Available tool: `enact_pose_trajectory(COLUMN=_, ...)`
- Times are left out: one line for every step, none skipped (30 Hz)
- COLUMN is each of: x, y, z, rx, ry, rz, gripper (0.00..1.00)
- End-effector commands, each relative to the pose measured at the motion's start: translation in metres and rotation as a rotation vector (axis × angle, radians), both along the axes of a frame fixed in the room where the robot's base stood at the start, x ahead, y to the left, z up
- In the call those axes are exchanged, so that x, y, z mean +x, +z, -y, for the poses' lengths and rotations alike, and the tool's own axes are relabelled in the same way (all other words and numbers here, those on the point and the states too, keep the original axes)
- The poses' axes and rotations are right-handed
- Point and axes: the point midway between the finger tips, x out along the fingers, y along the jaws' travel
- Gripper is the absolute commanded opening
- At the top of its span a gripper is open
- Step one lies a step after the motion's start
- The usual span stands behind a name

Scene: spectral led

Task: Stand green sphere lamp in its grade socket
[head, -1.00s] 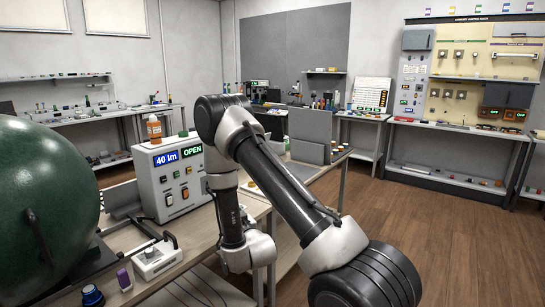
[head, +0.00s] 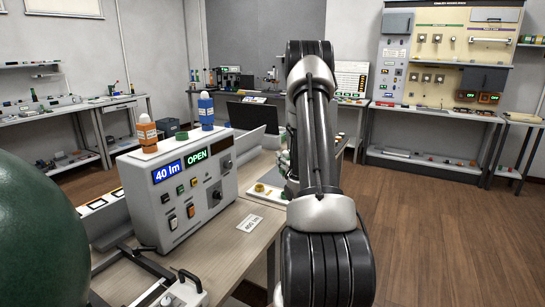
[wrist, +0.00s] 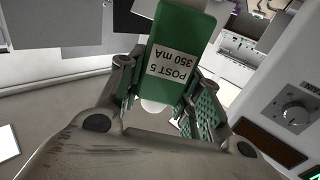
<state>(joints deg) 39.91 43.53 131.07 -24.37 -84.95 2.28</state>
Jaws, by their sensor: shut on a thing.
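In the wrist view, the green lamp (wrist: 182,28) has a boxy green body with a white label reading "POST 5 350 mA", upside down in the picture. A small white rounded part (wrist: 152,106) shows below it, between the fingers. My gripper (wrist: 165,95) is shut on the green lamp, with a finger pad on each side. In the head view, my arm hides the gripper and the lamp. A small green ring and yellow pieces (head: 262,188) sit on a pale board beyond the meter box; I cannot tell whether this is the grade socket.
The meter box (head: 180,190) shows "40 lm" and "OPEN" and stands on the bench left of my arm. A large dark green sphere (head: 35,245) fills the left. A printed card (head: 250,224) lies on the bench.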

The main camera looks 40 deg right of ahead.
Motion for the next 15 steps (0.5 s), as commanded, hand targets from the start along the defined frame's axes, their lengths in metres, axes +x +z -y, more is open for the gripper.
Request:
enact_pose_trajectory(x=-0.0034, y=0.0013, z=0.005, rx=0.0, ry=-0.005, rz=0.0, gripper=0.0)
enact_pose_trajectory(x=-0.0041, y=0.0017, z=0.0061, rx=0.0, ry=-0.005, rz=0.0, gripper=0.0)
enact_pose_trajectory(x=-0.0048, y=0.0019, z=0.0071, rx=0.0, ry=-0.005, rz=0.0, gripper=0.0)
enact_pose_trajectory(x=-0.005, y=0.002, z=0.0074, rx=0.0, ry=-0.005, rz=0.0, gripper=0.0)
enact_pose_trajectory(x=-0.005, y=0.002, z=0.0074, rx=0.0, ry=-0.005, rz=0.0, gripper=0.0)
enact_pose_trajectory(x=-0.0048, y=0.002, z=0.0073, rx=0.0, ry=-0.005, rz=0.0, gripper=0.0)
enact_pose_trajectory(x=-0.0047, y=0.0019, z=0.0072, rx=0.0, ry=-0.005, rz=0.0, gripper=0.0)
enact_pose_trajectory(x=-0.0047, y=0.002, z=0.0071, rx=0.0, ry=-0.005, rz=0.0, gripper=0.0)
enact_pose_trajectory(x=-0.0047, y=0.0019, z=0.007, rx=0.0, ry=-0.005, rz=0.0, gripper=0.0)
enact_pose_trajectory(x=-0.0046, y=0.0019, z=0.0069, rx=0.0, ry=-0.005, rz=0.0, gripper=0.0)
enact_pose_trajectory(x=-0.0047, y=0.0019, z=0.0069, rx=0.0, ry=-0.005, rz=0.0, gripper=0.0)
enact_pose_trajectory(x=-0.0053, y=0.0018, z=0.0068, rx=0.0, ry=-0.004, rz=-0.001, gripper=0.0)
enact_pose_trajectory(x=-0.0061, y=0.0018, z=0.0067, rx=-0.001, ry=-0.004, rz=-0.001, gripper=0.0)
enact_pose_trajectory(x=-0.0072, y=0.0017, z=0.0066, rx=0.0, ry=-0.003, rz=-0.003, gripper=0.0)
enact_pose_trajectory(x=-0.0072, y=-0.0009, z=0.0064, rx=0.0, ry=-0.002, rz=-0.004, gripper=0.0)
